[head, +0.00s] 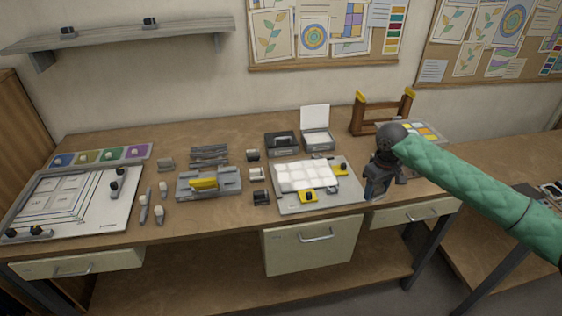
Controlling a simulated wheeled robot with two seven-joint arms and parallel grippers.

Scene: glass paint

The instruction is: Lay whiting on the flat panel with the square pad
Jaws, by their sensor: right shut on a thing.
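The flat panel (305,173), a white sheet with a faint grid of squares, lies on a grey board (288,206) with yellow clamps at its right and front. My right gripper (374,193) is dark and points down at the board's right edge, beside the panel. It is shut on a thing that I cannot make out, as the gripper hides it. I cannot clearly pick out the square pad. An open white box (317,140) with a raised lid stands behind the panel and may hold the whiting. My left gripper is out of view.
Several small dark-handled tools (261,197) stand left of the board. A grey block with a yellow piece (206,186) is further left. A wooden rack (378,116) stands behind my right arm. The strip along the table's front is mostly clear.

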